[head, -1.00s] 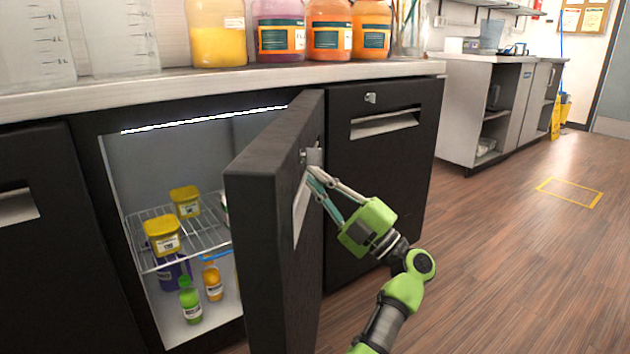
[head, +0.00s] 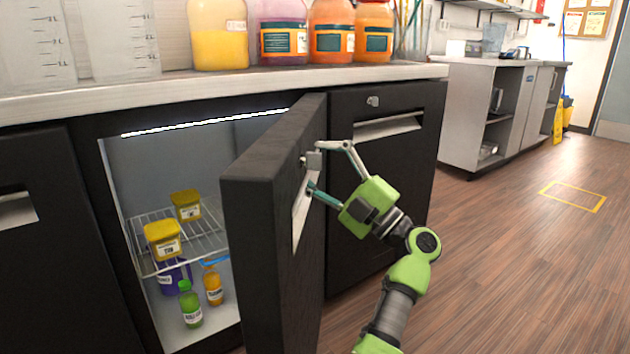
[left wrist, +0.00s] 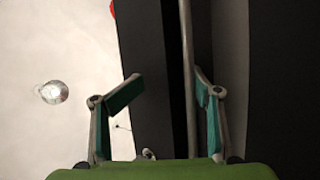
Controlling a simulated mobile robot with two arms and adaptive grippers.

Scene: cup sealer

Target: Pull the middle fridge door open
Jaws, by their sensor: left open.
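The middle fridge door (head: 262,225) is black and swung wide out toward me. Its metal recessed handle (head: 301,215) is on the face turned right. My left gripper (head: 316,172) is open at that face, with its fingertips spread near the handle and the small lock. I cannot tell whether the fingers touch the door. In the left wrist view, the open fingers of my left gripper (left wrist: 165,92) stand either side of a dark door part (left wrist: 150,60) and a thin metal strip (left wrist: 188,70). My right gripper is not in view.
The open fridge holds yellow tubs (head: 162,240) on a wire shelf (head: 205,240), with bottles (head: 190,305) below. Closed doors flank it, the right one (head: 380,190) behind my arm. Jars (head: 283,32) stand on the counter (head: 180,85). The floor (head: 500,260) at right is clear.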

